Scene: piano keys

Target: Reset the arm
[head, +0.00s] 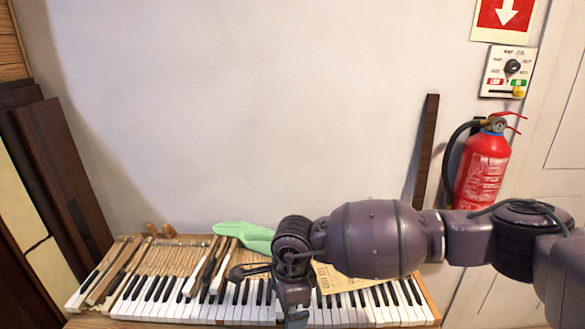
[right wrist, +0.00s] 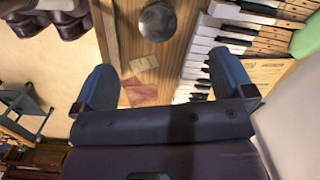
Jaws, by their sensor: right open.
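My right arm comes in from the right in the head view and reaches across in front of the piano keyboard (head: 150,308). Its wrist hangs down over the middle of the keys, and the gripper's fingers are cut off by the lower edge. In the right wrist view the right gripper (right wrist: 163,82) is open, with two dark fingers wide apart and nothing between them. The white and black keys (right wrist: 197,68) lie beyond and to the right of the fingers there. My left gripper is not in view.
Several loose keys (head: 113,272) lie on the left of the keyboard. A green cloth (head: 243,235) and a printed sheet (head: 345,281) lie on it, partly behind my arm. A red fire extinguisher (head: 483,172) hangs on the wall. Dark boards (head: 62,175) lean at the left.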

